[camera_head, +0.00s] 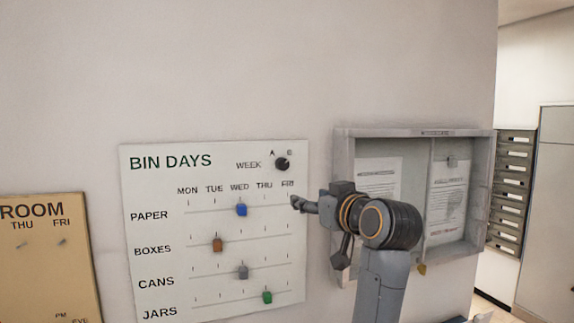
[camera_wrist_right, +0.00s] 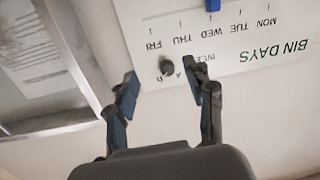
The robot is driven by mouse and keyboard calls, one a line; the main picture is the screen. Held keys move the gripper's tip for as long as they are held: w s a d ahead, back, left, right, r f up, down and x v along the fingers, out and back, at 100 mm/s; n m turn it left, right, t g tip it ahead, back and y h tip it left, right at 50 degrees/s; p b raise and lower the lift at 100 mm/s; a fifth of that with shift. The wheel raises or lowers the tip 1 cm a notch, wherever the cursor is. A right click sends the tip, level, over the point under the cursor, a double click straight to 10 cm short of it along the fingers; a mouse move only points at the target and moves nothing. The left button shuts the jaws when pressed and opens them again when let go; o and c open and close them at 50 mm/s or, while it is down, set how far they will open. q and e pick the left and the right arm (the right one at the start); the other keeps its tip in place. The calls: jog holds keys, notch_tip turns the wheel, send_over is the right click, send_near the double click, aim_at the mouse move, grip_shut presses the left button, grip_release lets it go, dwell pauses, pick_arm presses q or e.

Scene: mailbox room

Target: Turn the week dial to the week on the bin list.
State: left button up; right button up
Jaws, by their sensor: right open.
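The white BIN DAYS board (camera_head: 220,176) hangs on the wall. Its dark round week dial (camera_head: 282,164) is at the top right, below the letters A and B; I cannot tell which letter it points to. My right gripper (camera_head: 298,203) is just below and right of the dial in the head view. In the right wrist view the gripper (camera_wrist_right: 160,76) is open, with the dial (camera_wrist_right: 166,68) seen between its fingertips, apparently not touched. Printed sheets (camera_head: 378,188) hang in the grey case; their text is too small to read, so I cannot tell which is the bin list. My left gripper is not in view.
The open grey notice case (camera_head: 345,150) juts from the wall right of the board, behind my right arm. Blue (camera_head: 241,210), brown (camera_head: 217,245), grey (camera_head: 243,272) and green (camera_head: 267,297) sliders sit on the board. A tan ROOM board (camera_head: 40,260) is at left.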

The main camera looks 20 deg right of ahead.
notch_tip(320, 180, up, 5)
jog(key=p, duration=0.7)
send_near(284, 164)
jog(key=shift+t, duration=0.4)
jog(key=w, duration=0.7)
jog(key=shift+w+a+f, duration=0.3)
jog(key=shift+w, duration=0.05)
jog(key=shift+w+f, duration=0.15)
jog(key=shift+w, duration=0.3)
grip_shut()
